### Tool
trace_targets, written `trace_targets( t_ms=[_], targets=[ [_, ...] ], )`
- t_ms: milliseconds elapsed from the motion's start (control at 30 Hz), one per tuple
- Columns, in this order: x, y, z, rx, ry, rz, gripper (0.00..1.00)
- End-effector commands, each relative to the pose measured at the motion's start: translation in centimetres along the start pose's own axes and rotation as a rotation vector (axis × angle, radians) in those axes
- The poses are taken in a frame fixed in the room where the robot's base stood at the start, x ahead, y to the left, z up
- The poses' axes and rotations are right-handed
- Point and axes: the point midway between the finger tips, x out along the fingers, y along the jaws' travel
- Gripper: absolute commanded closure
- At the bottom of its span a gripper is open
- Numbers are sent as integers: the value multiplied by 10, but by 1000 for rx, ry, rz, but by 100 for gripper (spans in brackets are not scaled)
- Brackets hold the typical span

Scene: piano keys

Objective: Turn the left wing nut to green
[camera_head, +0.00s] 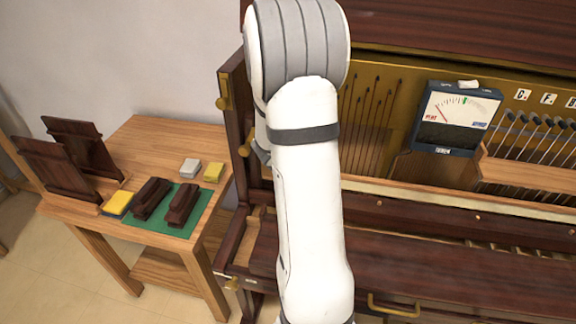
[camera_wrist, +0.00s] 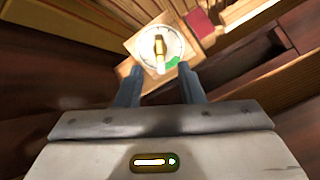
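In the wrist view a brass wing nut (camera_wrist: 161,46) stands on a round pale dial on a light wooden block (camera_wrist: 133,45). The nut lies roughly upright in the picture, with a pale lower end. A green patch (camera_wrist: 172,62) shows on the dial at the lower right of the nut. My gripper (camera_wrist: 160,72) is open, its two dark fingers apart and empty. The fingertips are just below the dial in the picture, one to each side of the nut's line; I cannot tell the remaining distance. In the head view my arm hides the gripper and the nut.
A red block (camera_wrist: 200,23) sits beside the dial, with wooden slats around it. The head view shows the open piano, a meter (camera_head: 456,115) reading from red to green, and a side table (camera_head: 158,150) holding dark wooden parts, sponges and a green mat (camera_head: 148,226).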

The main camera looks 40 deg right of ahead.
Motion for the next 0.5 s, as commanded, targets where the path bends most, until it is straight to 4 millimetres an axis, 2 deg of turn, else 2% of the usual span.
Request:
trace_targets(
  t_ms=[500],
  targets=[
    [17, 0, -1, 1, 0, 0, 65]
  ],
)
